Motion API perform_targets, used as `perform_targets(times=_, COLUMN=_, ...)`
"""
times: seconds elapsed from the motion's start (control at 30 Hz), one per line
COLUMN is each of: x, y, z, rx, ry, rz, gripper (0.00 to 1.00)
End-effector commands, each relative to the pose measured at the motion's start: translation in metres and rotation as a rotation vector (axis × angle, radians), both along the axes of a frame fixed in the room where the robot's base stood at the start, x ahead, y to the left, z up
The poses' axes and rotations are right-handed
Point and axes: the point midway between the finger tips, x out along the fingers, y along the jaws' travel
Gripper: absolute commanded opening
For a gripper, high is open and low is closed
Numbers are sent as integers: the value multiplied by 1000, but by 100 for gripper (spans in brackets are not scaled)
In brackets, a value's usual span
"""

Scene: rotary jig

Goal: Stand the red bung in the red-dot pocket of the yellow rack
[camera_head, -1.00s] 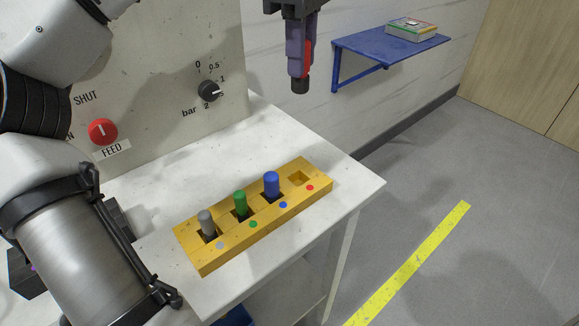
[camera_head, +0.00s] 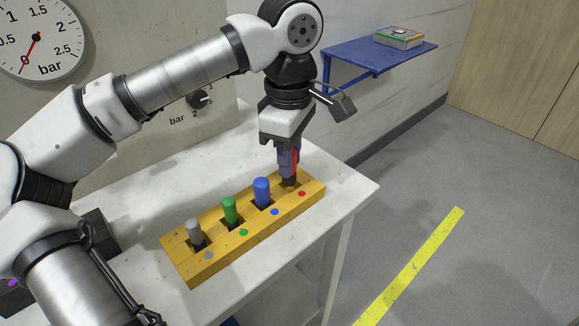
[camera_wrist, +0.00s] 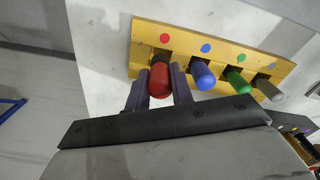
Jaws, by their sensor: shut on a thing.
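The red bung (camera_wrist: 159,82) is between the two fingers of my gripper (camera_head: 288,166), which is shut on it. A strip of its red side (camera_head: 295,162) shows beside the fingers in the head view. The bung is roughly upright, and its dark lower end is at the red-dot pocket of the yellow rack (camera_head: 202,272). I cannot tell how deep it sits. The red dot (camera_head: 302,194) shows in front of that pocket, and also in the wrist view (camera_wrist: 164,38).
Grey (camera_head: 194,232), green (camera_head: 230,210) and blue (camera_head: 262,190) bungs stand in the other pockets, the blue one closest to my gripper. The white table (camera_head: 345,190) is clear right of the rack. A panel with a dial (camera_head: 199,99) stands behind. A blue shelf (camera_head: 370,58) is on the wall.

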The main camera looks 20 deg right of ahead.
Motion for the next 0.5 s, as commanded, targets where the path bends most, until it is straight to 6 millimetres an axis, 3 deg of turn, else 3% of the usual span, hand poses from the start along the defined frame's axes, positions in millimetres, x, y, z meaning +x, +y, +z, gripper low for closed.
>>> perform_targets(times=0.17, x=0, y=0, z=-25, rx=1, ry=2, rz=-1, gripper=0)
perform_targets(times=0.5, x=0, y=0, z=-30, rx=1, ry=1, rz=0, gripper=0)
